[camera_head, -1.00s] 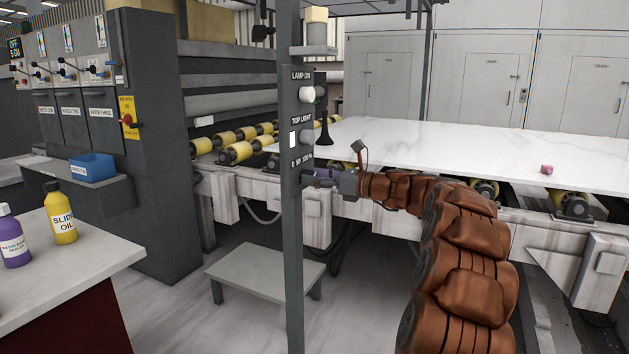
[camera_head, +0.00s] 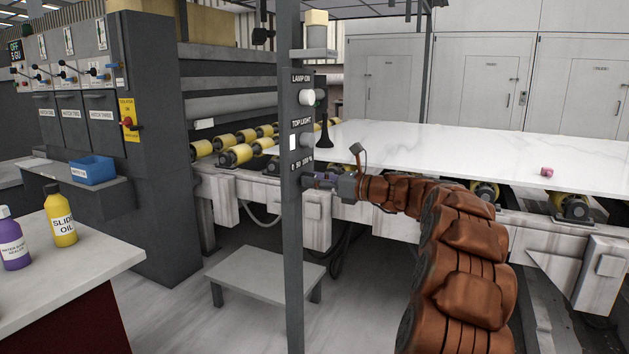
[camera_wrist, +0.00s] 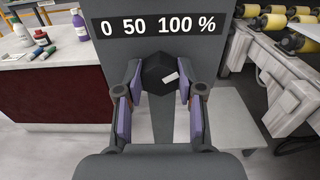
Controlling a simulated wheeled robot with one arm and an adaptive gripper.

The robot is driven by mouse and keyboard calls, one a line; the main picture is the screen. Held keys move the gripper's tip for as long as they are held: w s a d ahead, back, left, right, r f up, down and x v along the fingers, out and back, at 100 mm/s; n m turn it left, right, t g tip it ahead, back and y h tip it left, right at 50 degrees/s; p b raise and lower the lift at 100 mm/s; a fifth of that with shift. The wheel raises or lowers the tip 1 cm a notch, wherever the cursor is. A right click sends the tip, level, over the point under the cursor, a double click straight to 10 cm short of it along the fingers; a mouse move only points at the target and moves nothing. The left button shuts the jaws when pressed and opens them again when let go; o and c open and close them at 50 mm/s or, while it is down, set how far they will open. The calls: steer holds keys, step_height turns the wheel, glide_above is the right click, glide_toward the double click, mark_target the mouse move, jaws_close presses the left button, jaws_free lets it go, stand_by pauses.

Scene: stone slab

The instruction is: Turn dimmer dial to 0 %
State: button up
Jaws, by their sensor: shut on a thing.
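The dimmer dial (camera_wrist: 160,72) is a dark, faceted knob on the grey post, below the label "0 50 100 %" (camera_wrist: 160,24). Its white mark (camera_wrist: 171,77) sits right of the knob's middle, on the side of the 100 % end. My gripper (camera_wrist: 164,88) is shut on the dial, with a purple-padded finger on each side of it. In the head view my gripper (camera_head: 318,180) reaches the post from the right, just under the scale label (camera_head: 302,165). The dial itself is mostly hidden there by the fingers.
The grey post (camera_head: 291,250) also carries a lamp button (camera_head: 307,97) and a top light switch (camera_head: 293,142) above. A white slab (camera_head: 430,145) lies on rollers behind my arm. A low step (camera_head: 262,272) stands by the post. Bottles stand on the counter (camera_head: 90,255) at left.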

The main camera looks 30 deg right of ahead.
steer(key=shift+a+r+n+p, duration=0.1)
steer(key=shift+r+n+p, duration=0.3)
steer(key=shift+p, duration=1.1)
steer(key=shift+a+f+n+b, duration=0.1)
steer(key=shift+f+n+b, duration=0.2)
steer(key=shift+n+b, duration=2.45)
steer(key=shift+d+f+n+b, duration=0.1)
steer(key=shift+f+n+b, duration=0.25)
steer(key=shift+n, duration=4.55)
steer(key=shift+a+f+n+b, duration=0.1)
steer(key=shift+f+n+b, duration=0.15)
steer(key=shift+n+b, duration=2.5)
steer(key=n+p, duration=0.2)
steer(key=shift+r+n, duration=0.1)
steer(key=shift+n, duration=0.2)
steer(key=o, duration=1.1)
steer(key=shift+s, duration=0.1)
steer(key=shift+o, duration=0.2)
